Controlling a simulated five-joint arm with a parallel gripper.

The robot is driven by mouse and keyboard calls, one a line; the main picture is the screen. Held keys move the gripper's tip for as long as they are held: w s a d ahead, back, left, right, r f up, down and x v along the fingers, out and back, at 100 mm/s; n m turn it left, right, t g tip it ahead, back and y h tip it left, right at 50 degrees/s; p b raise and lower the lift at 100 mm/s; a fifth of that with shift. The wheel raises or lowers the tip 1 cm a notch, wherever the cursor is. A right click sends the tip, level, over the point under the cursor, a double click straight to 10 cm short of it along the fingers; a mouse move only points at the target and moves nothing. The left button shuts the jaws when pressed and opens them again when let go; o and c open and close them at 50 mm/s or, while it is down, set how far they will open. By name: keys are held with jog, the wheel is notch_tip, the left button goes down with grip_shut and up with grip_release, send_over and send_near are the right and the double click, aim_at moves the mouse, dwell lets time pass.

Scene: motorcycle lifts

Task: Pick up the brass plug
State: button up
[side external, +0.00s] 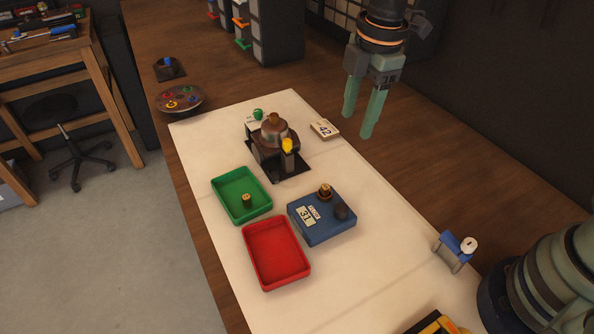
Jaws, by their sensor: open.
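A small brass plug (247,201) stands in the green tray (225,180). A second brass-coloured piece (325,191) sits on top of the blue block (318,231), which has a label reading 31, beside a dark round knob (341,212). I cannot tell from looks alone which brass piece the task means. My gripper (359,125) hangs at the upper right, its two green fingers pointing down, apart and empty. It is clear of both brass pieces.
A red tray (248,263) sits in front of the green tray. A dark fixture (277,150) with a domed top and yellow knob stands behind them, near a tag reading 42 (324,129). A blue-and-grey stand (455,250) is at right. The pale mat's right side is mostly free.

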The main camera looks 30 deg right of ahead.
jog(key=a+f+n+g, duration=0.1)
jog(key=a+f+n, duration=0.2)
jog(key=a+n, duration=0.1)
send_over(326, 187)
jog(key=f, duration=0.7)
jog(key=shift+s+d+f, duration=0.1)
jog(key=shift+s, duration=0.15)
jog(key=shift+w+f, duration=0.15)
jog(key=shift+f, duration=1.2)
jog(key=shift+w+f, duration=0.15)
jog(key=shift+f, duration=1.15)
grip_shut()
